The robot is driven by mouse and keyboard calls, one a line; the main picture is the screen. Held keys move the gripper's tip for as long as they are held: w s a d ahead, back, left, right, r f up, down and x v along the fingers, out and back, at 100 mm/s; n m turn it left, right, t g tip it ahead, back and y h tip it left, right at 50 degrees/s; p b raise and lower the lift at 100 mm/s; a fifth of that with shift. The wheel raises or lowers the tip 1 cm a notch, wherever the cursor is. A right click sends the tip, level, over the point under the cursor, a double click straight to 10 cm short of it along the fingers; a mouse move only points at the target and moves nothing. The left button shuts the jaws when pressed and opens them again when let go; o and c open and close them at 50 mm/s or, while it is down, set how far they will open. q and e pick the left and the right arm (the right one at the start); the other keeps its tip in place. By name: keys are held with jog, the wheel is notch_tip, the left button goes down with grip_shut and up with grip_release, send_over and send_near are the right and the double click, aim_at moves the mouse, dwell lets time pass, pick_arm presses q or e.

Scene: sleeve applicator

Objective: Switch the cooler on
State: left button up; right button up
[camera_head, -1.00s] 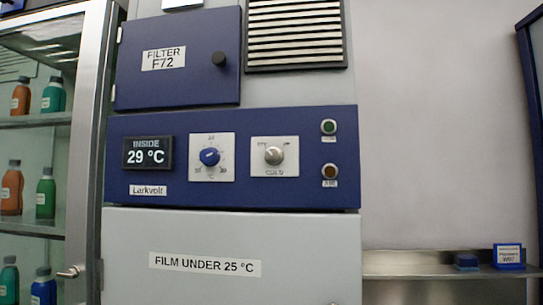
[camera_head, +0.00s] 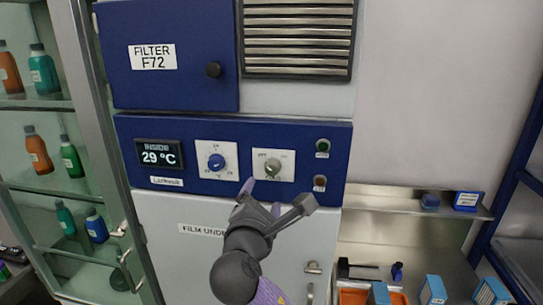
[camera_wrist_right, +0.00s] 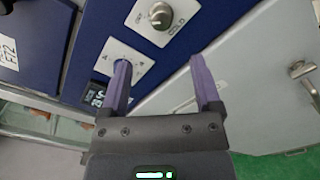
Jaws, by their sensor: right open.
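The cooler's blue control panel (camera_head: 135,125) carries a grey rotary switch knob (camera_head: 272,168) on a white plate; its small labels are hard to read. The knob also shows at the top of the right wrist view (camera_wrist_right: 160,15). Left of it are a blue dial (camera_head: 216,162) and a display (camera_head: 160,154) reading 29 °C. My right gripper (camera_head: 277,196) is open and empty, just below the knob in the head view. In the wrist view its fingers (camera_wrist_right: 160,64) stand apart, and one partly covers the dial plate. My left gripper is out of view.
A green button or lamp (camera_head: 323,146) and an amber one (camera_head: 320,183) sit right of the knob. The filter door (camera_head: 190,85) is above, the lower cooler door (camera_head: 165,215) below. A glass cabinet (camera_head: 95,120) stands left; a steel shelf (camera_head: 385,200) is right.

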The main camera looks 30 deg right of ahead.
aim_at(272, 171)
jog(key=p+x, duration=0.1)
jog(key=x, duration=0.7)
jog(key=shift+w+d+p, duration=0.25)
jog(key=shift+d+p, duration=0.05)
jog(key=shift+p, duration=0.05)
jog(key=shift+w+d+f, duration=0.1)
jog(key=shift+w+d, duration=0.2)
jog(key=shift+w, duration=0.15)
jog(key=shift+c, duration=0.3)
grip_shut()
